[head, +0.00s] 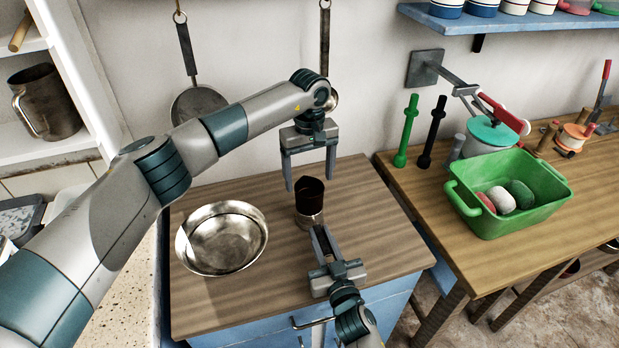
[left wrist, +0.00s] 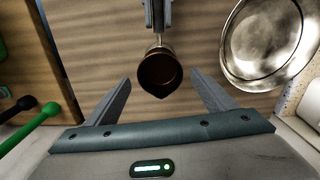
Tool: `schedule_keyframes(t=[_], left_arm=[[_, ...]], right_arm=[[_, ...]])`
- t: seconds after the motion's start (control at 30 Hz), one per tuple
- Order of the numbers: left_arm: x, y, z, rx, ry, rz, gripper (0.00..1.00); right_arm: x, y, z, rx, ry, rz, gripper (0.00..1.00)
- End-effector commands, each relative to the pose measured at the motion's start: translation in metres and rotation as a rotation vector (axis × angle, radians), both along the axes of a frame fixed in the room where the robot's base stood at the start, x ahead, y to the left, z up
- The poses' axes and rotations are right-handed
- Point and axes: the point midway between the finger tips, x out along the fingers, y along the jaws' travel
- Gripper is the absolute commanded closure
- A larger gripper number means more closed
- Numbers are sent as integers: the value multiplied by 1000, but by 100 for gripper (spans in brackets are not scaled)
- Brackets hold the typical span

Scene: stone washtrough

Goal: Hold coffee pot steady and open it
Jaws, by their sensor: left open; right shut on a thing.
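The coffee pot (head: 309,197) stands upright on the wooden cabinet top, with a dark brown upper part and a shiny metal base. In the left wrist view its dark round top (left wrist: 159,74) with a pointed spout shows from above. My right gripper (head: 318,232) reaches in from the front and is shut on the pot's metal base; it also shows in the left wrist view (left wrist: 158,28). My left gripper (head: 309,184) is open, pointing down from above. Its two fingers (left wrist: 160,86) are on either side of the pot's top, apart from it.
A metal bowl (head: 226,238) sits on the cabinet top (head: 363,222) left of the pot. A higher workbench at right holds a green basin (head: 522,217) and green and black rods (head: 407,131). Pans hang on the wall (head: 197,102) behind. The cabinet top's right part is clear.

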Motion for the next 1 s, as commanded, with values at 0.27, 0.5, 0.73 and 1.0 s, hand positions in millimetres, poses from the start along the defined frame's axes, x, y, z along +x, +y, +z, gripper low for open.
schedule_keyframes(t=[0.27, 0.5, 0.73, 1.0], left_arm=[[0, 0, 0, 0, 1, -97, 23], [0, 0, 0, 0, 1, -96, 23], [-1, 0, -9, 0, 3, -95, 23], [-1, 0, -39, 0, 3, -94, 23]], right_arm=[[0, 0, 0, 0, 1, 0, 100], [0, 0, 0, 0, 1, 0, 100], [0, 0, 0, 0, 1, 0, 100], [0, 0, 0, 0, 1, 0, 100]])
